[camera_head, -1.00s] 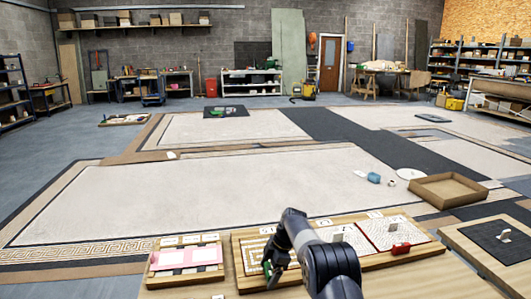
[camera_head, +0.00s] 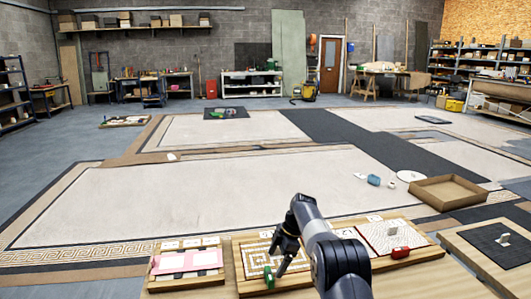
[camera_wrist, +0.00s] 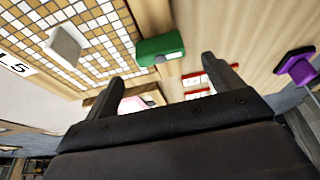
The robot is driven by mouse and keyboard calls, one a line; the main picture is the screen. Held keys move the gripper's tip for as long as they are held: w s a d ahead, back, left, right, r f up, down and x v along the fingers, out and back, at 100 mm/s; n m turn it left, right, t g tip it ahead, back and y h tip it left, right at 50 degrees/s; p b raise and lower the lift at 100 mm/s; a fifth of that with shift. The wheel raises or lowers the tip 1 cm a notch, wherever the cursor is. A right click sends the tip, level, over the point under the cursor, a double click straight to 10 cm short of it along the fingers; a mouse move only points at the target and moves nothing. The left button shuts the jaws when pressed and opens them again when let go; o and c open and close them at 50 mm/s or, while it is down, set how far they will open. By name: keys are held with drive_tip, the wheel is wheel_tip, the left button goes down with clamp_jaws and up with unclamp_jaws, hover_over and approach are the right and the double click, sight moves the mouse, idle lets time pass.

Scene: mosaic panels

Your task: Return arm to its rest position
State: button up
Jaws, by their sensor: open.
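My gripper (camera_head: 284,264) hangs over the front of the wooden panel board (camera_head: 236,262), its fingers spread and empty. A green block (camera_head: 269,277) sits at the board's front edge, just left of the fingers. In the wrist view my gripper (camera_wrist: 164,68) is open, with the green block (camera_wrist: 160,47) beyond the fingertips and apart from them. A brown-and-white mosaic panel (camera_head: 256,250) lies on the board. In the wrist view a white block (camera_wrist: 62,42) stands on that mosaic. My arm hides the board's middle.
A tray with a pink panel (camera_head: 187,260) is at left. An open wooden box (camera_head: 447,192) and a dark panel (camera_head: 498,246) lie farther right. A purple object (camera_wrist: 298,68) shows in the wrist view.

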sight(269, 273)
drive_tip(key=b+x, duration=0.2)
drive_tip(key=x, duration=0.5)
drive_tip(key=m+t, duration=0.2)
drive_tip(key=m, duration=0.2)
drive_tip(key=shift+m+b, duration=0.3)
drive_tip(key=shift+m, duration=0.1)
drive_tip(key=m+t+p, duration=0.1)
drive_tip(key=m, duration=0.3)
drive_tip(key=shift+r+h, duration=0.15)
drive_tip(key=shift+h, duration=0.15)
drive_tip(key=m+t+p, duration=0.1)
drive_tip(key=m+p, duration=0.1)
drive_tip(key=m+h+p, duration=0.1)
drive_tip(key=m+p, duration=0.1)
drive_tip(key=m, duration=0.1)
drive_tip(key=shift+t, duration=0.4)
drive_tip(key=shift+m+t+h+p, duration=0.3)
drive_tip(key=shift+m+h+p, duration=0.85)
drive_tip(key=shift+m, duration=0.95)
drive_tip(key=shift+s+r+y, duration=0.25)
drive_tip(key=shift+s+r, duration=0.05)
drive_tip(key=shift+r, duration=0.35)
drive_tip(key=shift+d+r, duration=0.1)
